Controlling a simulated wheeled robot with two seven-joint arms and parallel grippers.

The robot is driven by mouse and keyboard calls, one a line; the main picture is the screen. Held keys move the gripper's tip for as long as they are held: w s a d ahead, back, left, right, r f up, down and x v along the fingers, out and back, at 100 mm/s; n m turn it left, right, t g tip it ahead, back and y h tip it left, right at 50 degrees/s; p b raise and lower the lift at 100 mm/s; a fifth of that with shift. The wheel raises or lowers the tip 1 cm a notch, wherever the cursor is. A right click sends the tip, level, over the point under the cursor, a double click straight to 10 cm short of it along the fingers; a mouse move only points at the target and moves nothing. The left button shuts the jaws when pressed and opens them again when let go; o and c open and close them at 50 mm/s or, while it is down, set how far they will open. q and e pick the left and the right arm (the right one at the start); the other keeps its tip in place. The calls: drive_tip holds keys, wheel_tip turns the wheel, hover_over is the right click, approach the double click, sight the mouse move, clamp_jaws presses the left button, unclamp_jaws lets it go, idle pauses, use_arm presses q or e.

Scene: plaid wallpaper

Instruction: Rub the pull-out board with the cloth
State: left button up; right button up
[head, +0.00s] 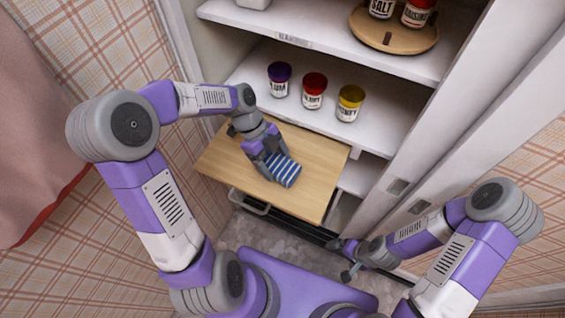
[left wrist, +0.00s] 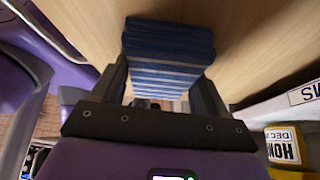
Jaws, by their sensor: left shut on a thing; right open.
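The cloth (head: 285,172) is a folded blue pad with white stripes and lies against the board's top. My left gripper (head: 274,164) is shut on the cloth over the middle of the board. In the left wrist view the cloth (left wrist: 168,48) sits between the two fingers, with the board (left wrist: 255,40) around it. My right gripper (head: 347,262) is open and empty, low in front of the cupboard, apart from the board.
On the shelf behind the board stand a purple-lidded jar (head: 280,79), a red-lidded jar (head: 314,91) and a yellow-lidded jar (head: 350,103). A round wooden turntable (head: 394,38) with jars is on the shelf above. A cupboard door (head: 480,130) stands at the right.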

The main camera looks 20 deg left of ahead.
use_arm(q)
drive_tip(key=shift+w+a+f+p, duration=0.15)
drive_tip(key=shift+a+p, duration=0.25)
drive_tip(key=shift+a, duration=1.2)
drive_tip(key=shift+w+a+r+p, duration=0.1)
drive_tip(key=shift+a+p, duration=0.25)
drive_tip(key=shift+a, duration=1.2)
drive_tip(key=shift+d+r+p, duration=0.15)
drive_tip(key=shift+r+p, duration=2.25)
drive_tip(key=shift+r, duration=0.7)
wheel_tip(320, 180, up, 3)
drive_tip(key=shift+r+p, duration=0.1)
drive_tip(key=shift+p, duration=1.15)
